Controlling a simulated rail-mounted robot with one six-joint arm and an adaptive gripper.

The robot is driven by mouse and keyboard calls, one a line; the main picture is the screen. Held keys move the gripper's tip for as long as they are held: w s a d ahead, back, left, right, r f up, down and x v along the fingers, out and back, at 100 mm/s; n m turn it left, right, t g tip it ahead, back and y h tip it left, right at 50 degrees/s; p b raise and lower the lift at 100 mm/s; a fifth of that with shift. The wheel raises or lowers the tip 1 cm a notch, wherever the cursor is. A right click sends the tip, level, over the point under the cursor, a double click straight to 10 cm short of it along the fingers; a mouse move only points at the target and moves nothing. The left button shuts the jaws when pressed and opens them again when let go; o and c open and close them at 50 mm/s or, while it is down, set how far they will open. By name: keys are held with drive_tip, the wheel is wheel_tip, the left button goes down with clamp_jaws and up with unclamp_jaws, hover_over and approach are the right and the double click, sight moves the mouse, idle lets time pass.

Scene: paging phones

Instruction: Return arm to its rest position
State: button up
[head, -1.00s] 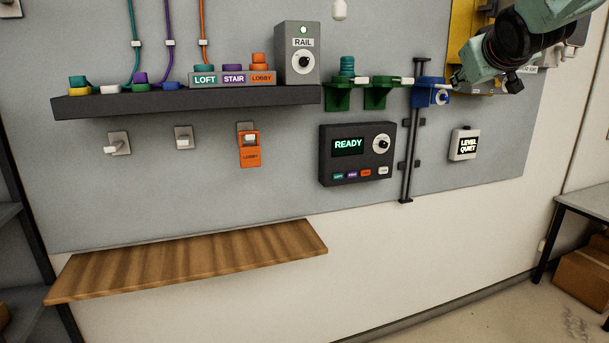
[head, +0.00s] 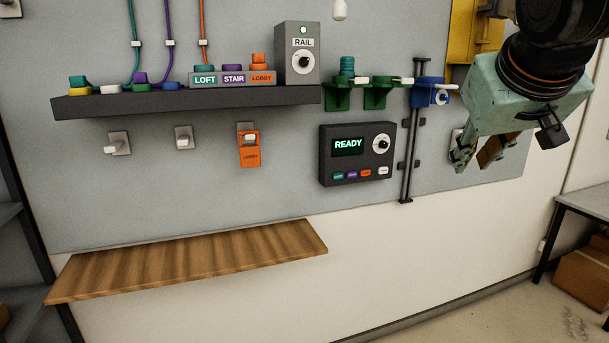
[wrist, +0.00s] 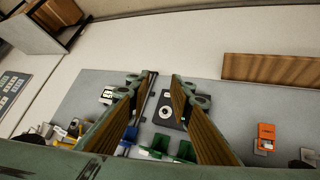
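My gripper (head: 478,158) hangs at the upper right in the head view, fingers pointing down and left, in front of the grey wall panel (head: 260,195). Its two fingers stand apart, with nothing visible between them. In the wrist view my gripper (wrist: 163,84) also shows open fingers with tan inner pads, and the panel lies beyond them. In the head view the fingers partly cover the small white level box (head: 456,142). No marker of a rest position shows.
The dark READY box (head: 357,172), a black vertical rail (head: 407,165) and a blue bracket (head: 430,95) are left of my gripper. A black shelf (head: 200,101) holds coloured plugs. A wooden shelf (head: 190,262) juts out below. The lower right wall is clear.

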drive_tip(key=s+a+f+g+y, duration=0.1)
drive_tip(key=s+a+f, duration=0.2)
drive_tip(key=s, duration=0.7)
drive_tip(key=s+a+f+g, duration=0.2)
drive_tip(key=s+a+f, duration=0.2)
drive_tip(key=s+f, duration=0.3)
drive_tip(key=s+a+f+g+y, duration=0.1)
drive_tip(key=s+f, duration=0.4)
drive_tip(key=s, duration=0.8)
drive_tip(key=a+g, duration=0.1)
drive_tip(key=a, duration=0.1)
drive_tip(key=shift+a+y, duration=0.3)
drive_tip(key=shift+a, duration=0.05)
